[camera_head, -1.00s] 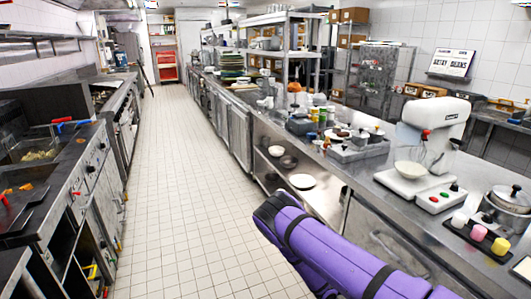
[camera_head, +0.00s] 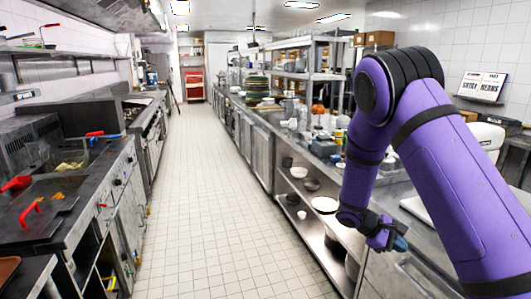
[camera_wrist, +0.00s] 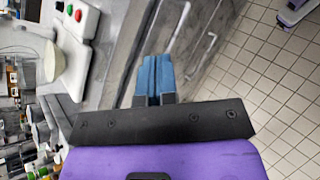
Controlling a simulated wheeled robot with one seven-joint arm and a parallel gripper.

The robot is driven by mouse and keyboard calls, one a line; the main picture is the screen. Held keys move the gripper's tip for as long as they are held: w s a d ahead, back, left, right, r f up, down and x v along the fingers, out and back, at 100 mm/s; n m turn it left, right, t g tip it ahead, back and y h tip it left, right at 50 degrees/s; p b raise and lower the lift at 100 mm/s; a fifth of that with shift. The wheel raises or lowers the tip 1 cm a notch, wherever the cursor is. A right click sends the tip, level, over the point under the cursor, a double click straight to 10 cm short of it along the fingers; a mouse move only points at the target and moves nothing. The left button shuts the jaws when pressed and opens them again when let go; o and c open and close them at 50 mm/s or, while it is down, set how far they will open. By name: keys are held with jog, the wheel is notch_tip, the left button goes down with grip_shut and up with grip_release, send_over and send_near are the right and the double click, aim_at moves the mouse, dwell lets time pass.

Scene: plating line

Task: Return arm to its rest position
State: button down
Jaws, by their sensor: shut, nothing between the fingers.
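My gripper (camera_head: 397,243) hangs at the end of my purple arm in the head view, beside the front edge of the right-hand counter. In the wrist view its blue fingers (camera_wrist: 154,78) are pressed together with nothing between them. The fingers point along the steel counter front, apart from any loose object. My arm is folded, with its elbow high at the right and its forearm hanging down. The arm hides much of the right counter in the head view.
The tiled aisle (camera_head: 200,200) is clear. The left counter (camera_head: 75,225) holds fryers and red-handled tools. Under the right counter (camera_head: 262,122), a shelf carries bowls and a white plate (camera_head: 324,204). The mixer's white base (camera_wrist: 75,45) with coloured buttons and a white bowl (camera_wrist: 52,60) show in the wrist view.

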jog(key=s+a+r+m+t+y, duration=0.25)
jog(key=s+r+m+y, duration=0.2)
jog(key=s+r, duration=0.75)
jog(key=s+a+r+m+t+y, duration=0.25)
jog(key=s+r+y, duration=0.4)
jog(key=r, duration=0.95)
jog(key=s+a+r+m+t, duration=0.1)
jog(key=s+a+r+t, duration=0.2)
jog(key=s, duration=0.8)
jog(key=shift+s+a+r+m, duration=0.15)
jog(key=shift+s+r+m, duration=0.05)
jog(key=shift+m, duration=0.1)
